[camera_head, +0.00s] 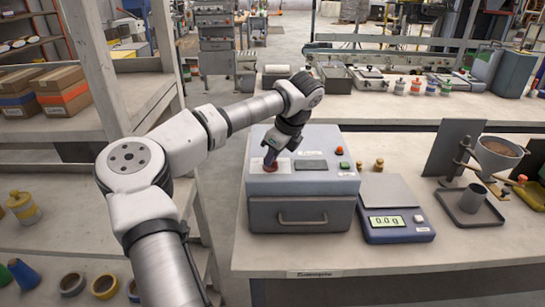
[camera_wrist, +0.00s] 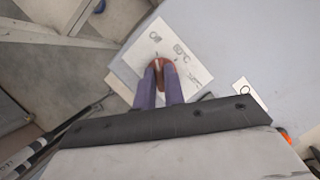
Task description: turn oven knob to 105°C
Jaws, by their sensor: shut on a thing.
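The oven (camera_head: 300,205) is a grey box with a drawer-like front and handle, standing on the workbench. Its brown-red knob (camera_head: 270,167) sits on a white dial plate (camera_head: 257,164) at the left of the sloped top panel. My gripper (camera_head: 272,160) reaches down from above and is shut on the knob. In the wrist view both fingers (camera_wrist: 160,85) close on the knob (camera_wrist: 158,66). The white plate (camera_wrist: 135,72) shows an "Off" mark and "60°C"; another mark to the right is too blurred to read. The fingers hide the plate's lower part.
On the oven panel are a dark display (camera_head: 311,165), a red button (camera_head: 339,151) and a green one (camera_head: 345,165). A scale (camera_head: 398,222) reading 0.0 g stands right of the oven, with brass weights (camera_head: 378,165) behind. A shelf post (camera_head: 97,65) rises at left.

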